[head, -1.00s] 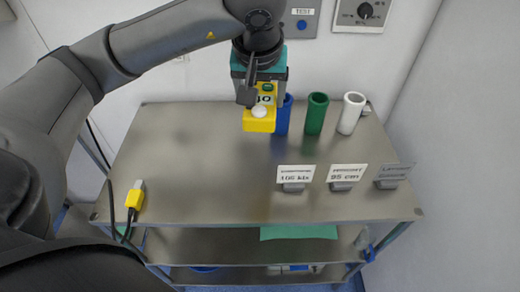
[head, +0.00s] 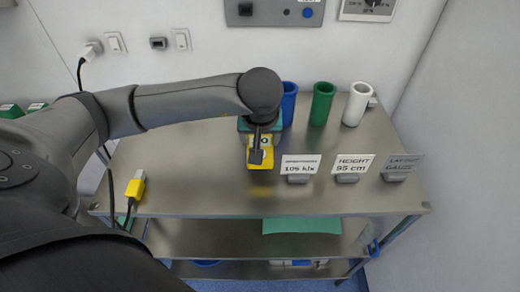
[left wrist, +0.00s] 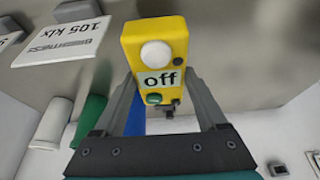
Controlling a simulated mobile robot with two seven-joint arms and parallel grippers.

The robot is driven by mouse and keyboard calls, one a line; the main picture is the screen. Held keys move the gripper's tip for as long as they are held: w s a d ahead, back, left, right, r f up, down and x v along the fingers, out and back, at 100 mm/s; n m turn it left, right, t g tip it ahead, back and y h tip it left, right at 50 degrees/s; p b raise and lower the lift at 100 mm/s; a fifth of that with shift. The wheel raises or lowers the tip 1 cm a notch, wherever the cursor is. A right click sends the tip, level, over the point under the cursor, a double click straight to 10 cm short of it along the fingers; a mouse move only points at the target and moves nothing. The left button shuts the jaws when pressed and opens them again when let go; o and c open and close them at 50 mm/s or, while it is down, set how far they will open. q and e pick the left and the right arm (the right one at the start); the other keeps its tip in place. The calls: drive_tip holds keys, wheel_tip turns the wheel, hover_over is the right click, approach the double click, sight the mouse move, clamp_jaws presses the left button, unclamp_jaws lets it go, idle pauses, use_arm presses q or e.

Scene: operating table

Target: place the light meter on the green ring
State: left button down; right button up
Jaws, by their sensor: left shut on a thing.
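The light meter (head: 254,161) is a yellow block held above the steel table top, left of the sign cards. In the left wrist view the light meter (left wrist: 131,42) shows a white dome, a green button and a display reading "off". My left gripper (head: 259,150) is shut on it; in the left wrist view its fingers (left wrist: 160,98) stand on both sides of the meter. I cannot make out a green ring in these frames. My right gripper is not in view.
Blue (head: 289,104), green (head: 321,104) and white (head: 356,104) tubes stand at the table's back right. Sign cards, including "105 klx" (head: 300,165) and "95 cm" (head: 353,164), stand in front. A yellow plug (head: 135,187) lies at the left edge. The front middle is clear.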

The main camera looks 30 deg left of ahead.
use_arm(q)
drive_tip(key=shift+f, duration=1.85)
drive_tip(key=shift+f+b, duration=0.15)
drive_tip(key=shift+b, duration=0.25)
drive_tip(key=shift+c, duration=1.8)
unclamp_jaws()
drive_tip(key=o, duration=0.4)
drive_tip(key=shift+c, duration=0.2)
